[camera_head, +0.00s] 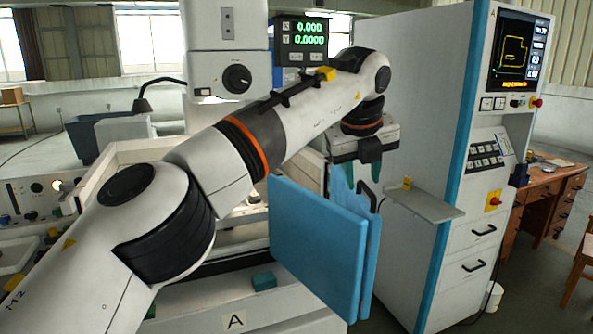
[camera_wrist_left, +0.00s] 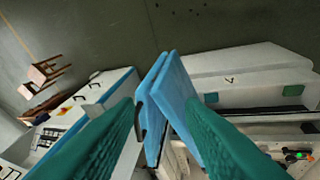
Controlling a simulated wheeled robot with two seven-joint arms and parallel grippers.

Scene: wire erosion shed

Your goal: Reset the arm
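My left arm (camera_head: 290,120) reaches from the lower left across the machine to the right. Its gripper (camera_head: 363,175) points down just above the blue door panels (camera_head: 318,243). In the left wrist view the two green fingers of the left gripper (camera_wrist_left: 163,105) are spread apart. The blue panels (camera_wrist_left: 184,105) show between and beyond them, and nothing is visibly clamped. Whether the fingers touch the panels cannot be told. My right arm and gripper are not in view.
A white and blue control cabinet (camera_head: 452,160) with a screen stands close right of the gripper. A grey shelf (camera_head: 425,204) with a small yellow item (camera_head: 407,183) juts from it. The readout (camera_head: 302,40) is behind the arm. A wooden desk (camera_head: 545,205) stands far right.

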